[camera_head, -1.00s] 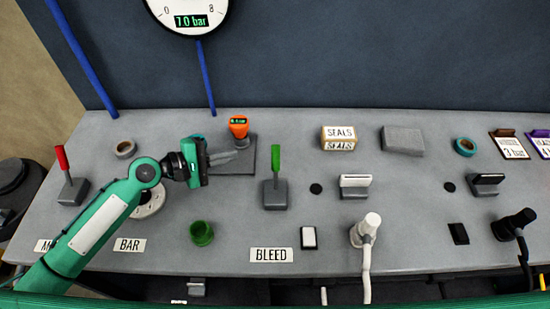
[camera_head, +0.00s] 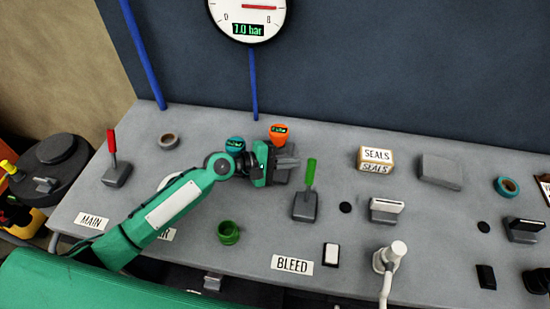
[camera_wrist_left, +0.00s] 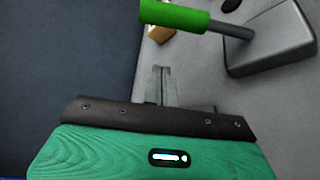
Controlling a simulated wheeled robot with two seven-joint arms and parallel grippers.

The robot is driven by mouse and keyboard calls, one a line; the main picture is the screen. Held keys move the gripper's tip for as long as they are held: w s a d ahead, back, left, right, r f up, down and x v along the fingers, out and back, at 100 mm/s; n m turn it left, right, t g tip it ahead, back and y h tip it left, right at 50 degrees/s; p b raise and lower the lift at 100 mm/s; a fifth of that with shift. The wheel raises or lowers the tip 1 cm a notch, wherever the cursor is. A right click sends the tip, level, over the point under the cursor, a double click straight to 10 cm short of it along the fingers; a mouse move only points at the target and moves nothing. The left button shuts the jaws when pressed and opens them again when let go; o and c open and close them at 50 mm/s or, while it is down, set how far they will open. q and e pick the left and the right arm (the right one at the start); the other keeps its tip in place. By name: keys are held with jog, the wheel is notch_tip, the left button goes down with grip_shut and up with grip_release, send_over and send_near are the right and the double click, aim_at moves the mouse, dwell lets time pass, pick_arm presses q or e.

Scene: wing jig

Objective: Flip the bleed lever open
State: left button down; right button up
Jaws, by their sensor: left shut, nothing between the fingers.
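The bleed lever (camera_head: 310,174) has a green handle on a grey base (camera_head: 304,207) and stands nearly upright, tilted slightly right in the head view. It stands behind the BLEED label (camera_head: 292,264). My left gripper (camera_head: 290,160) is shut and empty, just left of the lever handle and apart from it. In the left wrist view the shut fingers (camera_wrist_left: 163,85) point towards the area beside the green handle (camera_wrist_left: 175,15), which crosses the top of the view. My right gripper is not in view.
An orange-topped device (camera_head: 278,133) and a teal-topped one (camera_head: 235,145) stand close behind my left gripper. A green cup (camera_head: 229,233) stands in front. A SEALS box (camera_head: 375,159) stands right of the lever.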

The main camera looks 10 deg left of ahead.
aim_at(309, 179)
pick_arm(q)
jog(key=shift+w+d, duration=0.25)
jog(key=shift+d, duration=0.25)
jog(key=shift+w+d, duration=0.25)
jog(key=shift+d, duration=0.2)
jog(key=s+p, duration=0.1)
jog(key=s+r+p, duration=0.1)
jog(key=s+d+p, duration=0.1)
jog(key=shift+s+r, duration=0.15)
jog(key=shift+a, duration=0.1)
